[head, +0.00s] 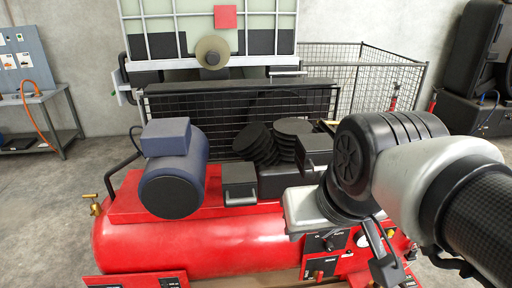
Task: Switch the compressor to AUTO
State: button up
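The compressor is a red horizontal tank (230,244) with a blue-grey motor (174,170) and dark pump parts (275,150) on top. Its black and red control panel (322,243) is at the right front, with small dark knobs and light markings too small to read. My arm comes in from the right and covers part of this panel. My gripper (385,266) points down in front of the panel's right side. Its fingers are dark and partly hidden, and their opening is not clear. I cannot tell which knob is the AUTO switch or how it is set.
Behind the compressor are a black mesh guard (226,108), a caged white tank (165,28) and a wire fence (385,72). A workbench (42,108) stands at the left. A black case (480,112) is at the right. The floor at the left is clear.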

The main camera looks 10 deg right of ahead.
aim_at(329, 247)
jog(key=z, duration=0.75)
jog(key=l+u, duration=0.25)
jog(key=l, duration=0.2)
jog(key=k, duration=0.5)
jog(key=i+l+u, duration=0.35)
jog(key=l, duration=0.25)
jog(key=i+l+u, duration=0.15)
jog(key=l+z, duration=0.15)
jog(key=l, duration=0.2)
jog(key=i+l+z, duration=0.15)
jog(key=l, duration=0.2)
jog(key=i+l+z, duration=0.15)
jog(key=l, duration=0.2)
